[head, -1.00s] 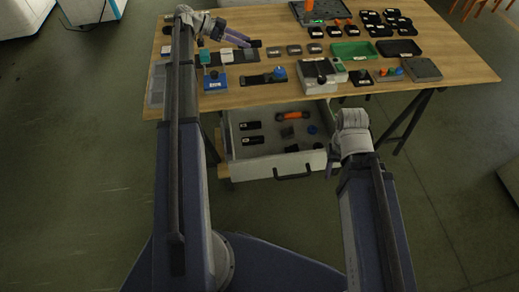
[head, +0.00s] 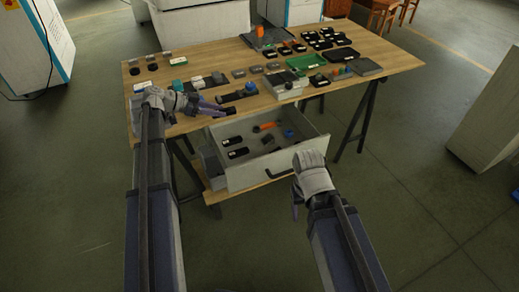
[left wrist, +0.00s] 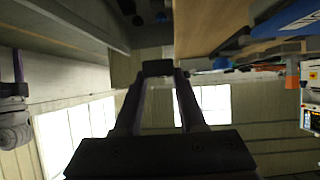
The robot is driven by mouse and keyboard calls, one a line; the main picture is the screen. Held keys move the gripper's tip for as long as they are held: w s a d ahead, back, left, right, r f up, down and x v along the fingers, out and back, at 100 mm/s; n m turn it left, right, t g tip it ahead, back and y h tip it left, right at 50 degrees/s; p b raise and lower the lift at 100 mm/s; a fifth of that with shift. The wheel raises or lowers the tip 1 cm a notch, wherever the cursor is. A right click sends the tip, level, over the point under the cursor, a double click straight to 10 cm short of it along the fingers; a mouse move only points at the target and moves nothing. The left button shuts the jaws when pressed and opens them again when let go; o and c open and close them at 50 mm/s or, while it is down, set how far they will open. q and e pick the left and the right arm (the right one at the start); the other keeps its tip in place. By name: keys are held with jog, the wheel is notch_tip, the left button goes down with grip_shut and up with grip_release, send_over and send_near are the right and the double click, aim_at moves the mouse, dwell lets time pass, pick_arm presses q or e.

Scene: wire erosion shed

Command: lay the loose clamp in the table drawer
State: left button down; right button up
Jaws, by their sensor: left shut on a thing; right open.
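My left gripper (head: 226,110) is shut on a small dark block, which I take as the loose clamp (head: 232,112), near the table's front edge above the drawer's back left. In the left wrist view the dark clamp (left wrist: 157,68) sits between the fingertips. The table drawer (head: 275,167) is pulled open, its white front facing me. It holds two black pieces (head: 237,153), an orange-handled piece (head: 266,126), a dark grey piece and a blue-topped piece (head: 289,134). My right gripper (head: 297,208) is open, low in front of the drawer's right end, its fingers partly hidden.
The wooden table (head: 393,62) carries a green tray (head: 304,63), a black tray (head: 341,54), a grey box (head: 284,86) and several small parts. Black trestle legs (head: 357,120) stand right of the drawer. The drawer's middle front has bare floor.

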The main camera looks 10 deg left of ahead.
pick_arm(q)
jog(key=s+d+f+b, duration=0.4)
jog(key=s+d+f, duration=0.15)
jog(key=d, duration=0.35)
jog(key=shift+n+t, duration=0.3)
jog(key=shift+n, duration=0.1)
jog(key=f+b, duration=0.9)
jog(key=shift+s+a+f+b, duration=0.3)
pick_arm(e)
notch_tip(320, 180, down, 15)
jog(key=shift+d+f, duration=0.1)
jog(key=shift+f, duration=0.1)
pick_arm(q)
jog(key=shift+f+b, duration=0.65)
pick_arm(e)
jog(key=shift+f, duration=0.55)
pick_arm(q)
jog(key=shift+c, duration=2.4)
grip_release()
jog(key=shift+r, duration=0.1)
pick_arm(e)
jog(key=shift+r, duration=0.1)
